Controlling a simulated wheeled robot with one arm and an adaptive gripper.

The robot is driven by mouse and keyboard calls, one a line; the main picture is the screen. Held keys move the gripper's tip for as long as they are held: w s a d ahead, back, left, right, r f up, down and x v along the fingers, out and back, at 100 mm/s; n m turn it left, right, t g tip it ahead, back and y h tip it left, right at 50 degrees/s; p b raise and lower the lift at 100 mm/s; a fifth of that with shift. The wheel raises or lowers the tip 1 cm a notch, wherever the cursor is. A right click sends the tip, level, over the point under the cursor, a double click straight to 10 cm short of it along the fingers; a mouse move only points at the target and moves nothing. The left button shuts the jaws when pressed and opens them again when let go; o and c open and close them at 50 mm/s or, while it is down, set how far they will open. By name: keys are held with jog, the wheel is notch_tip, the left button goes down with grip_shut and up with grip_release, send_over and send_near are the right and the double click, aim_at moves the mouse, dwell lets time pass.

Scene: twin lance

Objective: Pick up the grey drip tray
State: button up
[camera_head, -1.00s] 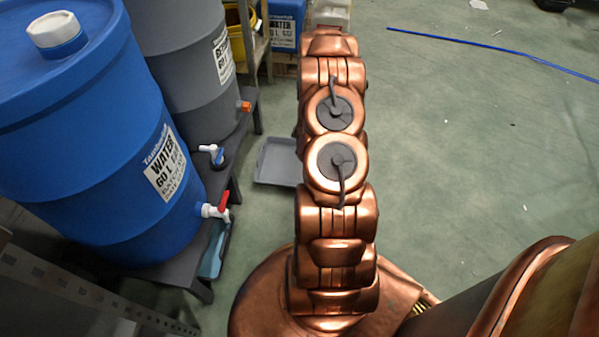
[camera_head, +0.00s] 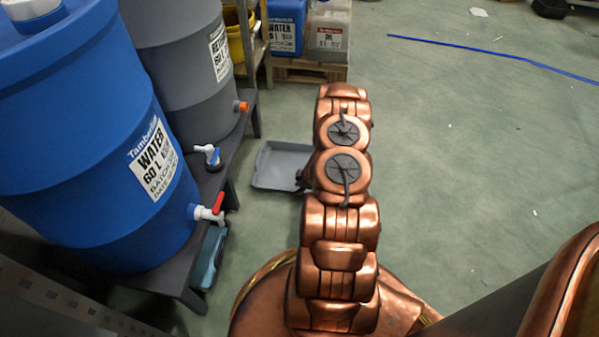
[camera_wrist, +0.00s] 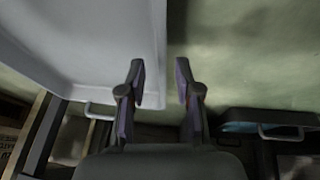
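The grey drip tray (camera_head: 277,168) lies on the green floor to the right of the bench in the head view. It is shallow with raised rims. My arm hides its right edge. In the wrist view the tray (camera_wrist: 85,40) fills the upper left, with its right edge running between my fingers. My gripper (camera_wrist: 160,80) is open there, the left finger over the tray side and the right finger beyond the edge. I cannot tell whether either finger touches the rim. In the head view only a dark bit of the gripper (camera_head: 302,180) shows beside the tray.
A blue water barrel (camera_head: 100,150) and a grey barrel (camera_head: 180,70) with taps stand on a dark bench (camera_head: 235,135) at left. A teal container (camera_head: 209,257) sits low by the bench. A pallet with canisters (camera_head: 305,72) stands behind. Floor on the right is mostly clear.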

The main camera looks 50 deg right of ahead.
jog(key=b+x, duration=0.2)
jog(key=x, duration=0.2)
jog(key=shift+d+f, duration=0.1)
jog(key=shift+f, duration=0.2)
jog(key=shift+r, duration=0.1)
grip_shut()
